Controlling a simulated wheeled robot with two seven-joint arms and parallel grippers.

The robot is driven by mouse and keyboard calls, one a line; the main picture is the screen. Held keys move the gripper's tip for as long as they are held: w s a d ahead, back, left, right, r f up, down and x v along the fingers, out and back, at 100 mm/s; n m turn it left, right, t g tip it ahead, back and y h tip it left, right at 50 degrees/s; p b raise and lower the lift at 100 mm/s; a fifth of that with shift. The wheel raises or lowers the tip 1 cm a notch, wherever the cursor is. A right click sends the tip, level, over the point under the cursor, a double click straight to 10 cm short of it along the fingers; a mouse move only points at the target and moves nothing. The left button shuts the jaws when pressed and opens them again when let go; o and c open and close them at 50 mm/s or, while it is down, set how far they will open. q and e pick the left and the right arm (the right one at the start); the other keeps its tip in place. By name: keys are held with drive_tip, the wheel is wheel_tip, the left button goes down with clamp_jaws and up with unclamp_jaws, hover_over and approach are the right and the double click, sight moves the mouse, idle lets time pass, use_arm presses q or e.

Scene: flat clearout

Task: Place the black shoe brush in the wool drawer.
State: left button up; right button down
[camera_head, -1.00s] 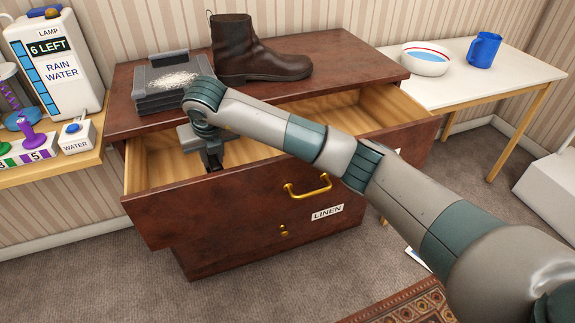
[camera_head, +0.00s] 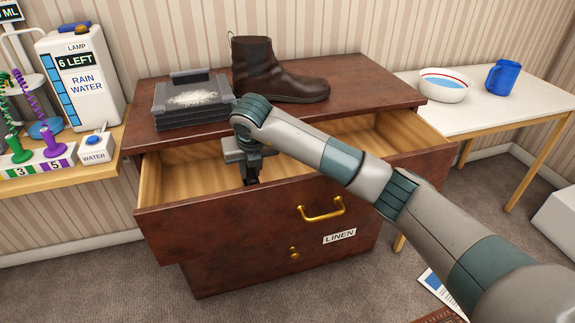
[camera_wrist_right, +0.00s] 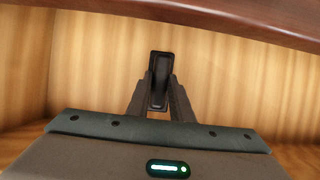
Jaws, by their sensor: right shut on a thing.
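My right gripper (camera_head: 252,178) reaches down into the open upper drawer (camera_head: 185,172) of the brown chest, in its left half. In the right wrist view the gripper (camera_wrist_right: 160,95) is shut on a narrow black thing, which looks like the black shoe brush (camera_wrist_right: 160,65). The brush is upright between the fingers, with pale wood drawer boards around it. I cannot tell whether it touches the drawer floor. In the head view the brush is hard to tell from the dark fingers. No wool label is readable; my forearm covers part of the drawer front. My left gripper is not in view.
A dark tray with white powder (camera_head: 193,99) and a brown boot (camera_head: 280,80) stand on the chest top. A LINEN label (camera_head: 340,236) sits below the gold handle (camera_head: 322,209).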

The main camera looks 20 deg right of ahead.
drive_tip(key=w+d, duration=0.3)
drive_tip(key=d, duration=0.6)
drive_tip(key=shift+d, duration=0.35)
drive_tip(key=shift+w+d+f+p, duration=0.2)
drive_tip(key=shift+d+f, duration=0.15)
drive_tip(key=shift+f, duration=0.4)
drive_tip(key=shift+w+d+f+p, duration=0.15)
drive_tip(key=shift+d+f, duration=0.2)
drive_tip(key=shift+f, duration=0.4)
drive_tip(key=shift+s+f, duration=0.1)
drive_tip(key=shift+f, duration=0.15)
drive_tip(key=shift+f, duration=0.2)
drive_tip(key=c, duration=1.6)
unclamp_jaws()
drive_tip(key=shift+o, duration=0.2)
drive_tip(key=shift+r, duration=0.25)
